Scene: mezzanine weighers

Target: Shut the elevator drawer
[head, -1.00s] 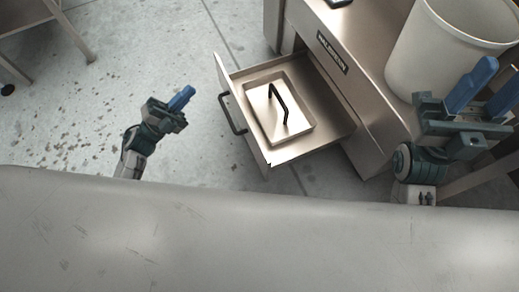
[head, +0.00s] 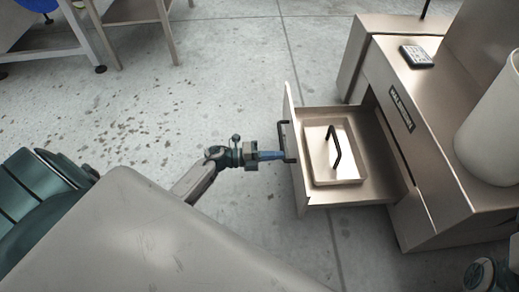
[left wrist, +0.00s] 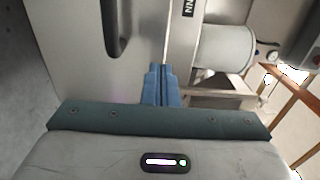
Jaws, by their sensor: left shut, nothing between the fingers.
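The elevator drawer (head: 297,190) stands pulled out from the steel machine, its front plate facing left in the head view. A black bar handle (head: 288,141) is on that front and also shows in the left wrist view (left wrist: 115,32). My left gripper (head: 283,155) is shut and empty, its blue fingertips at the drawer front by the handle. Whether they touch it I cannot tell. In the left wrist view the shut fingers (left wrist: 161,84) point past the drawer front (left wrist: 75,55). Only a teal part of my right arm shows at the lower right of the head view; its fingers are out of frame.
A shallow steel lid or pan with a black handle (head: 335,150) lies in the drawer. The machine (head: 440,150) carries a keypad (head: 416,56) and a white bin (head: 492,125). A table frame (head: 120,20) stands at the upper left. The floor left of the drawer is clear.

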